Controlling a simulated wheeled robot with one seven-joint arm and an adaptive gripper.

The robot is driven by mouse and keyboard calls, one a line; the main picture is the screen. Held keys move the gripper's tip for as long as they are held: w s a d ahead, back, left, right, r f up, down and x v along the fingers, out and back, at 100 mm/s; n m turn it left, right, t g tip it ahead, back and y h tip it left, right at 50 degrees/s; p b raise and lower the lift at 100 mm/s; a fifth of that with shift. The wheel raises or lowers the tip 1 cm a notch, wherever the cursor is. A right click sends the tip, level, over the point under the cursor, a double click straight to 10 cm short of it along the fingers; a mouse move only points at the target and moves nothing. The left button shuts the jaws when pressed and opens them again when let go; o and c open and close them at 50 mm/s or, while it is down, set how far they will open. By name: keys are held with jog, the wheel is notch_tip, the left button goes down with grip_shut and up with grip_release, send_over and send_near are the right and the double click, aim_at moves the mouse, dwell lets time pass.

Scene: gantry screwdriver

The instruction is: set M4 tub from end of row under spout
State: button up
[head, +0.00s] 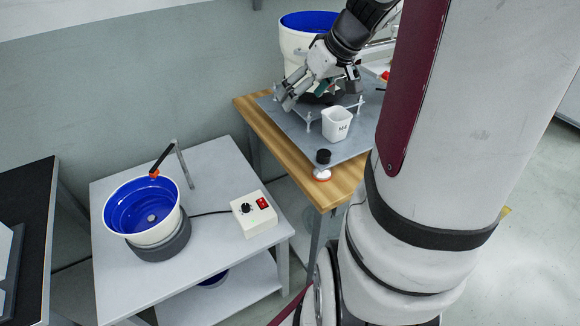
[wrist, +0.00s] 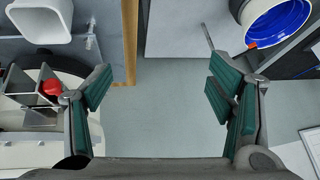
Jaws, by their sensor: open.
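The white square tub marked M4 (head: 336,125) stands upright on the grey plate of the wooden-topped bench, near its front. A white tub, probably the same one, shows at the upper left of the wrist view (wrist: 40,20), outside my fingers. My gripper (head: 318,94) is open and empty, above the plate just behind and left of the tub. In the wrist view the fingers (wrist: 160,90) are wide apart with only floor between them. A black chute with an orange end (head: 161,162) sits at the left blue-lined bowl (head: 143,206); I cannot tell whether it is the spout.
A larger blue-lined bowl (head: 296,38) stands behind my gripper. Low clear stands with posts (head: 309,122) are beside the tub. A black knob on a white-and-red base (head: 322,165) is at the bench's front edge. A control box (head: 254,213) sits on the white table (head: 215,165), which has free room.

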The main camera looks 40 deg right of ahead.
jog(key=s+a+r+n+g+y, duration=0.1)
jog(key=s+a+r, duration=0.15)
jog(key=a, duration=1.05)
jog(key=s+a+g+h, duration=0.1)
jog(key=s+a, duration=0.5)
jog(key=s, duration=0.2)
jog(key=s+a+r+g, duration=0.1)
jog(key=s+a, duration=0.4)
jog(key=s, duration=0.3)
jog(key=shift+a+g+h, duration=0.35)
jog(key=shift+g+h, duration=0.05)
jog(key=shift+s, duration=0.1)
